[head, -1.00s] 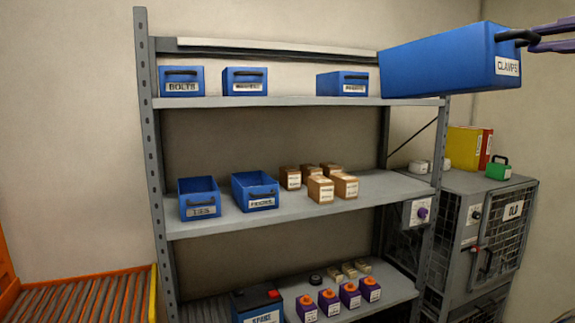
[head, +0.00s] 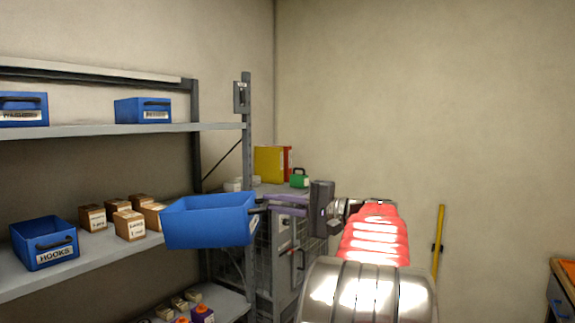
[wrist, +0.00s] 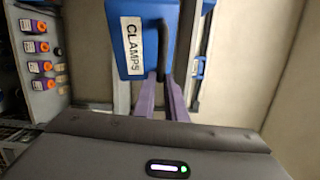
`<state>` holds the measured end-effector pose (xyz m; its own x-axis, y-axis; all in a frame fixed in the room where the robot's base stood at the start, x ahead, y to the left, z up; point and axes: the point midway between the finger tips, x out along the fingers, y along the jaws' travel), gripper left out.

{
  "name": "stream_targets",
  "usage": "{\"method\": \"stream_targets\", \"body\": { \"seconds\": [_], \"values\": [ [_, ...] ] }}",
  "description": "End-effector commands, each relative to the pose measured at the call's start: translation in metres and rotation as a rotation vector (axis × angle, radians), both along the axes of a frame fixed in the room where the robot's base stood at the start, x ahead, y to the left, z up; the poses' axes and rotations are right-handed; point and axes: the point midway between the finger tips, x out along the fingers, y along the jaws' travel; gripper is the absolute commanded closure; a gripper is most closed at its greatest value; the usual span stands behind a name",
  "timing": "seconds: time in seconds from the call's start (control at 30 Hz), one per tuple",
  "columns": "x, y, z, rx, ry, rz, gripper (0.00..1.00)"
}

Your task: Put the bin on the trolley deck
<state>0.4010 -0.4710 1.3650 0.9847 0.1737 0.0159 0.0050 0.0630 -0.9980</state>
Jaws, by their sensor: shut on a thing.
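The blue bin (head: 208,221) hangs in the air in front of the shelf rack in the head view. My gripper (head: 268,206) is shut on the bin's dark handle at its right end. In the wrist view the bin (wrist: 168,62) shows a white CLAMPS label, and the two purple fingers of my gripper (wrist: 164,82) close on its black handle. The bin's inside cannot be seen clearly. No trolley deck can be made out in these frames.
The grey shelf rack (head: 120,129) stands at left with blue bins, including one marked HOOKS (head: 45,243), and several brown boxes (head: 130,223). A grey mesh cabinet (head: 287,250) stands in the corner. A wooden-topped unit (head: 563,290) is at far right. The right wall is mostly bare.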

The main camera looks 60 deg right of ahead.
Motion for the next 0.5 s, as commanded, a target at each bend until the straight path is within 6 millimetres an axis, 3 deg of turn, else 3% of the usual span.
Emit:
{"method": "stream_targets", "body": {
  "seconds": [0.03, 0.27, 0.5],
  "values": [
    [0.013, 0.004, -0.021, 0.009, -0.001, 0.025, 1.00],
    [0.061, 0.029, -0.108, 0.010, -0.006, 0.120, 1.00],
    [0.105, 0.075, -0.194, 0.011, -0.009, 0.219, 1.00]
  ]
}}
